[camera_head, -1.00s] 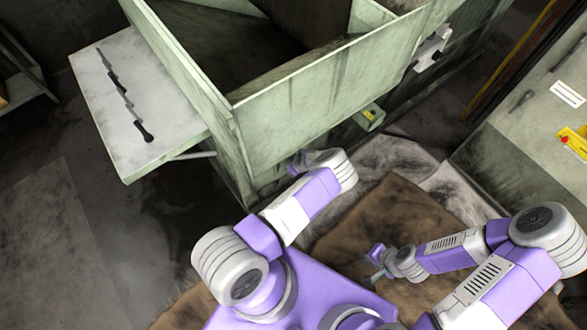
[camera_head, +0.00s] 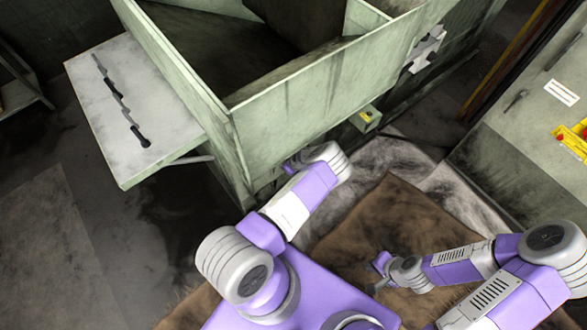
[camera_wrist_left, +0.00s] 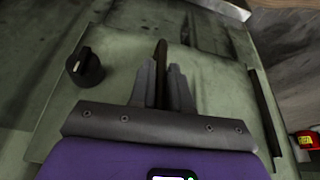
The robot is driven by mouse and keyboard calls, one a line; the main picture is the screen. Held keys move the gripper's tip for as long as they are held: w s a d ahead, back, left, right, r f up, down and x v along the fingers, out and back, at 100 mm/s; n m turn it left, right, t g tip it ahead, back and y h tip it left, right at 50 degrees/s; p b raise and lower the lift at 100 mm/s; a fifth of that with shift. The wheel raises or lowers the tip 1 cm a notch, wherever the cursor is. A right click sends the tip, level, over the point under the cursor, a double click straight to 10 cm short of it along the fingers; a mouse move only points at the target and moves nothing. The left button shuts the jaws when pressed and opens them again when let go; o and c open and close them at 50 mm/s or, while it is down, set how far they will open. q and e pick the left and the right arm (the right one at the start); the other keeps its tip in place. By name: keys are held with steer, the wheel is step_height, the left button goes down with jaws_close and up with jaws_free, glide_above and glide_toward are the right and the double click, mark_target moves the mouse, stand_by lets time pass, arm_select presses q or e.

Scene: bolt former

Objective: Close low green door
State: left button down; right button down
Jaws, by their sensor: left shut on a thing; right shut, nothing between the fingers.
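The low green door (camera_wrist_left: 215,75) fills much of the left wrist view as a worn green panel with a black knob (camera_wrist_left: 85,68) at its left. A thin dark brown upright piece, seemingly a handle (camera_wrist_left: 161,50), stands between the fingers of my left gripper (camera_wrist_left: 163,75), which is shut on it. In the head view my left forearm reaches to the foot of the green machine (camera_head: 320,95), and its wrist hides the fingers and most of the door. My right gripper (camera_head: 378,272) is shut and empty above the brown floor covering, apart from the machine.
A pale side table (camera_head: 125,110) with a dark handle-like strip juts from the machine's left. A small green box (camera_head: 367,117) projects from its front. A green cabinet (camera_head: 540,130) with a yellow panel (camera_head: 575,140) stands at right. Brown cloth (camera_head: 390,220) covers the floor.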

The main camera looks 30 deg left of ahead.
arm_select(q)
steer(key=shift+w+a+r, duration=0.1)
steer(key=shift+a, duration=0.1)
steer(key=c, duration=1.2)
jaws_free()
steer(key=shift+o, duration=0.2)
steer(key=p+v, duration=0.3)
steer(key=v, duration=0.4)
steer(key=shift+r, duration=0.2)
steer(key=shift+d, duration=0.15)
